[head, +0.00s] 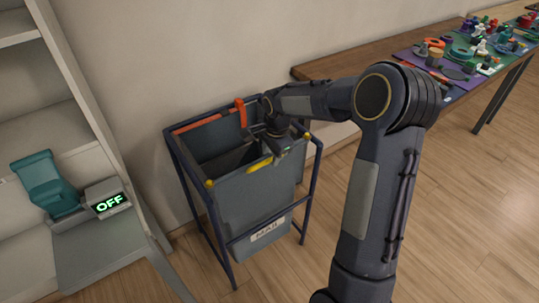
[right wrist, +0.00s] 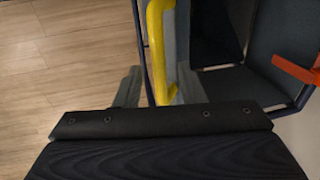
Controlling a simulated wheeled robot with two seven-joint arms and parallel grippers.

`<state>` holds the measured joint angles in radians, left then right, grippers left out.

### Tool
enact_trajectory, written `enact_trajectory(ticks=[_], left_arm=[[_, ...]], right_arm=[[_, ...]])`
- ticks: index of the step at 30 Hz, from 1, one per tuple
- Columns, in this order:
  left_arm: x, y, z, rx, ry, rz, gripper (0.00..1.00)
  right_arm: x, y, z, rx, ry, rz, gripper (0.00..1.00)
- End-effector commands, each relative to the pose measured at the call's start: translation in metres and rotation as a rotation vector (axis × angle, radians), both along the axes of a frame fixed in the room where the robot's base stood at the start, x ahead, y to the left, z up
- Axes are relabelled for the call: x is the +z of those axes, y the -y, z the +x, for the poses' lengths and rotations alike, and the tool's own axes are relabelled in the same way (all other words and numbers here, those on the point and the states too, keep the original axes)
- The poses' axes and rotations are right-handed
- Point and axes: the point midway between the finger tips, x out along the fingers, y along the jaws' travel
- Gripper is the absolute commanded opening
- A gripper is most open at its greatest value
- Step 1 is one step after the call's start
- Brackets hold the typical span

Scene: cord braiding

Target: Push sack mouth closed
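The grey sack (head: 245,200) hangs in a dark blue frame (head: 183,180) and bears a MAIL label (head: 268,234). Its mouth is open, with a dark gap between front and back walls. A yellow handle (head: 259,166) is on the front rim and an orange handle (head: 241,112) on the back rim. My right gripper (head: 277,150) is at the front rim by the yellow handle. In the right wrist view its fingers (right wrist: 158,90) are apart, with the yellow handle (right wrist: 156,40) between them; firm contact cannot be told. My left gripper is not in view.
A pale shelf unit (head: 95,130) stands at the left, with a teal device (head: 43,182) and a box reading OFF (head: 107,198). A wooden table (head: 345,66) with colourful small parts runs along the wall at the right. The wooden floor (head: 480,200) is clear.

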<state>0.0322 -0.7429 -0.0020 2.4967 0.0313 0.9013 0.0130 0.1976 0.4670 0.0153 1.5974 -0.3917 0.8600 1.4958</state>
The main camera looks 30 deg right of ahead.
Motion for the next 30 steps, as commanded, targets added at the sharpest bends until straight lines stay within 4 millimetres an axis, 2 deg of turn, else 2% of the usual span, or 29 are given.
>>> enact_trajectory(ticks=[3,11,20,30], left_arm=[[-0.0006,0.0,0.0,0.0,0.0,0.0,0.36],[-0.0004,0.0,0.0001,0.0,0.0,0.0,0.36],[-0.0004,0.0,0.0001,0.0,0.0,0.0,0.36],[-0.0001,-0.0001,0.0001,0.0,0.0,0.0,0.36]], right_arm=[[-0.0077,-0.0005,0.0015,0.001,0.001,0.001,0.36],[-0.0091,-0.0006,0.0019,0.001,0.001,0.0,0.36],[-0.0089,-0.0005,0.0018,0.001,0.001,0.0,0.0],[-0.0087,-0.0007,0.0027,0.001,0.001,0.0,0.0]])
